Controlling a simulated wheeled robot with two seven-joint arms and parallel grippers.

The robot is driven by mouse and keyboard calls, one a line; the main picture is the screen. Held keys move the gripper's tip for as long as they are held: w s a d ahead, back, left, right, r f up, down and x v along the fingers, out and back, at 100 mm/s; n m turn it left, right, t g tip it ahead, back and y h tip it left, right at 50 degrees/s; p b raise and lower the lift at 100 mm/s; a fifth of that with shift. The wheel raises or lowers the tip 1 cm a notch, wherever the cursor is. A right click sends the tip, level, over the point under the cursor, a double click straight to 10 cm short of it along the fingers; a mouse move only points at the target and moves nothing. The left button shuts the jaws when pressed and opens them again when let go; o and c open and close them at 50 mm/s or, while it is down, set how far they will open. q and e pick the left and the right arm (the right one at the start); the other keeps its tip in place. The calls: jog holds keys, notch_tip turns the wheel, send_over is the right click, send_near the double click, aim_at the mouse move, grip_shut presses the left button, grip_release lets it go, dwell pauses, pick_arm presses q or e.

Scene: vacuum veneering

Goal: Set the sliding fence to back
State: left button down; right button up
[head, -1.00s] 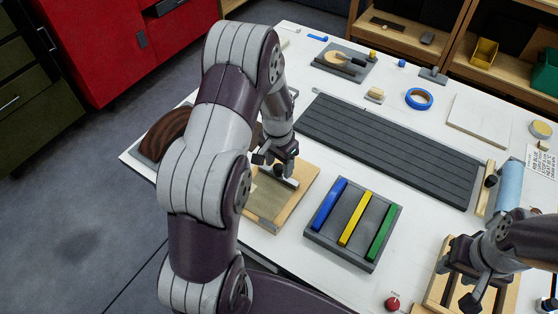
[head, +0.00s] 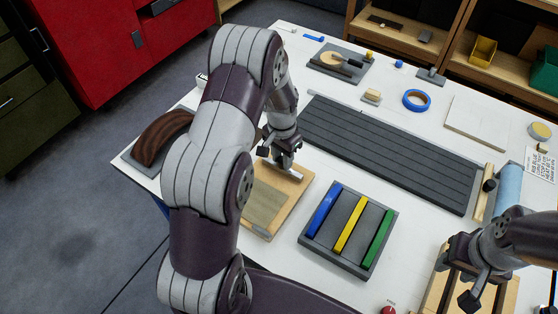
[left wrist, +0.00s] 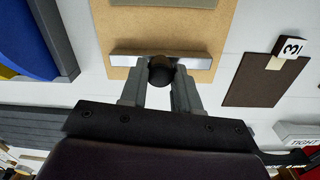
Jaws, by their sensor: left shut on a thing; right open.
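The sliding fence (head: 295,174) is a pale bar with a black knob, lying across a tan wooden board (head: 283,204) in the head view. It sits close to the board's far edge. My left gripper (head: 281,162) comes down over it from above. In the left wrist view, the fence (left wrist: 198,63) lies across the board (left wrist: 112,30) near one end, and the left fingers are shut on its dark round knob (left wrist: 161,70). My right gripper (head: 469,284) is open at the lower right, over a wooden frame (head: 436,296).
A grey tray with blue, yellow and green bars (head: 350,228) stands right of the board. A dark slatted panel (head: 390,150) lies behind. A brown curved piece (head: 160,138) is at the left. Bare white table shows between the board and the tray.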

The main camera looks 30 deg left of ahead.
pick_arm(q)
jog(key=shift+w+r, duration=0.2)
jog(key=c, duration=0.8)
grip_release()
jog(key=shift+f, duration=0.1)
pick_arm(e)
jog(key=shift+s, duration=0.2)
pick_arm(q)
notch_tip(320, 180, up, 13)
jog(key=b, duration=0.2)
jog(key=shift+a, duration=0.2)
pick_arm(e)
notch_tip(320, 180, down, 2)
jog(key=shift+f, duration=0.2)
pick_arm(q)
jog(key=shift+f, duration=0.15)
